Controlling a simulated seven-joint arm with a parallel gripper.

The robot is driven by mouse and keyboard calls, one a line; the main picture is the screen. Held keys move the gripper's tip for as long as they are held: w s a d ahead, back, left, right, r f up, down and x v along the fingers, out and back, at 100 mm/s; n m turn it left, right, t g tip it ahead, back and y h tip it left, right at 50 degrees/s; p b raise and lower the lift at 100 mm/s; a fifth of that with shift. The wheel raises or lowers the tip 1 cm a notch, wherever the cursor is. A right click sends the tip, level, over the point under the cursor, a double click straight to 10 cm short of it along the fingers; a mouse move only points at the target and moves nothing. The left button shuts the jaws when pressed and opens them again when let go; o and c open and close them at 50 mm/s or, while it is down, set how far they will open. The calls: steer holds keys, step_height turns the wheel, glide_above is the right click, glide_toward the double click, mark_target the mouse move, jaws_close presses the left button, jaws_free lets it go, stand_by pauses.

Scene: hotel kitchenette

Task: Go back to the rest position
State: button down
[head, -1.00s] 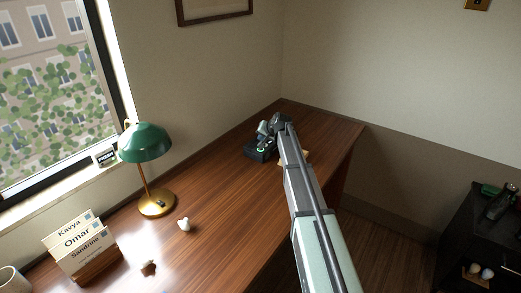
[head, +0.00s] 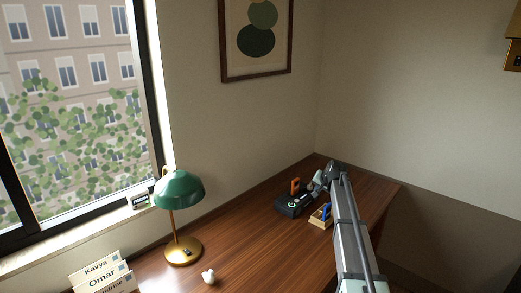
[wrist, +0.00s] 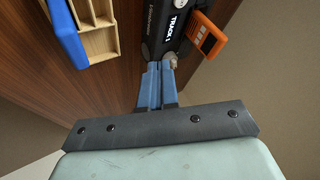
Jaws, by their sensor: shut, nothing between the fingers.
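My gripper (head: 316,190) is at the far end of the desk, just right of a black device (head: 290,206) with a green-lit ring. In the wrist view my gripper (wrist: 160,68) has its blue fingers together and empty. Their tips are close to the black device (wrist: 160,30), which is marked "TRACK 1"; I cannot tell whether they touch it.
An orange device (head: 295,186) stands at the black device. A wooden tray (head: 317,222) with a blue item (head: 326,211) is in front. A green lamp (head: 180,190), a small white object (head: 208,276) and name cards (head: 100,275) are at left. The middle desk is clear.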

steer(key=s+d+f+m+g+h, duration=0.15)
steer(key=s+d, duration=0.25)
steer(key=d, duration=0.6)
steer(key=s+d+m+g+h, duration=0.15)
steer(key=s+d, duration=0.25)
steer(key=d, duration=0.6)
steer(key=s+d+f+g+h, duration=0.1)
steer(key=s+d+f, duration=0.3)
steer(key=s+f, duration=0.3)
steer(key=s+a+f+n+g, duration=0.2)
steer(key=s+a+f, duration=0.3)
steer(key=s+f, duration=0.4)
steer(key=s+a+f+n+g, duration=0.1)
steer(key=s+a+f+g, duration=0.1)
steer(key=s+a+f, duration=0.6)
steer(key=s+a+f+n+g, duration=0.25)
steer(key=s+f, duration=0.45)
steer(key=f, duration=0.5)
steer(key=s+a+f+n+g+y, duration=0.1)
steer(key=s+a+f, duration=0.2)
steer(key=s+a, duration=0.3)
steer(key=s+a+f+n+g, duration=0.1)
steer(key=s+a+f, duration=0.3)
steer(key=s, duration=1.2)
steer(key=s+a+f+n+g+y, duration=0.1)
steer(key=s+a+f+g, duration=0.1)
steer(key=s+a, duration=0.8)
steer(key=shift+s+a+f+y, duration=0.2)
steer(key=shift+s+f+y, duration=0.1)
steer(key=shift+s+f, duration=0.55)
